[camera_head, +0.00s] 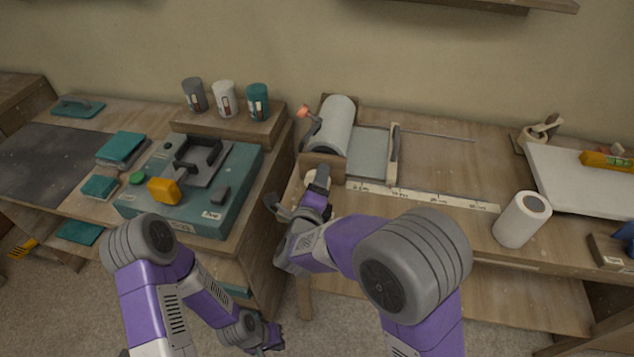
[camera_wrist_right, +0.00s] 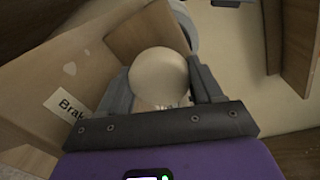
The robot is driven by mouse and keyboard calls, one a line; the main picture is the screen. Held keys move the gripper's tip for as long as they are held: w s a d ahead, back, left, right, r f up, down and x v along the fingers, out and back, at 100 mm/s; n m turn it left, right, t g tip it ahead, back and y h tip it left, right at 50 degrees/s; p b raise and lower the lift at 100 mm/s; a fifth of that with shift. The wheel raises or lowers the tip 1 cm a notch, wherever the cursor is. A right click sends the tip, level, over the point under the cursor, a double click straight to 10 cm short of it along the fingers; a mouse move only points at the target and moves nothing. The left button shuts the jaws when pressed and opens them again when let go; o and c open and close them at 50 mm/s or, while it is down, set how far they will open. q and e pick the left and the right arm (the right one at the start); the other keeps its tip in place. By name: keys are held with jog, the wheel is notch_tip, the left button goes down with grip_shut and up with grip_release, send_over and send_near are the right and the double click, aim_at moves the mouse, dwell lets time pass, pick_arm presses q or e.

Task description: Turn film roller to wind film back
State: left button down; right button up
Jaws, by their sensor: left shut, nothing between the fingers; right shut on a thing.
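The film roller (camera_head: 338,128) is a pale grey drum in a wooden frame (camera_head: 318,163) on the right-hand bench. A crank with an orange knob (camera_head: 304,112) sticks out at its left side. Grey film (camera_head: 367,152) runs from the drum to a wooden bar (camera_head: 394,155) on the right. My right gripper (camera_head: 316,182) is at the front of the frame. In the right wrist view its fingers are shut on a pale round knob (camera_wrist_right: 160,75), beside a label reading "Brak", partly covered (camera_wrist_right: 67,106). My left gripper (camera_head: 268,343) hangs low before the benches, shut and empty.
A ruler strip (camera_head: 425,197) lies along the bench right of the frame. On the left bench are a teal machine (camera_head: 233,190) and several cups on a wooden riser (camera_head: 225,128). Bench space behind the ruler is mostly clear.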

jog(key=shift+f+m, duration=0.1)
jog(key=shift+m, duration=0.8)
jog(key=shift+a, duration=0.1)
jog(key=o, duration=1)
jog(key=shift+s, duration=0.1)
jog(key=p+v, duration=0.1)
jog(key=v, duration=0.6)
jog(key=shift+s, duration=0.25)
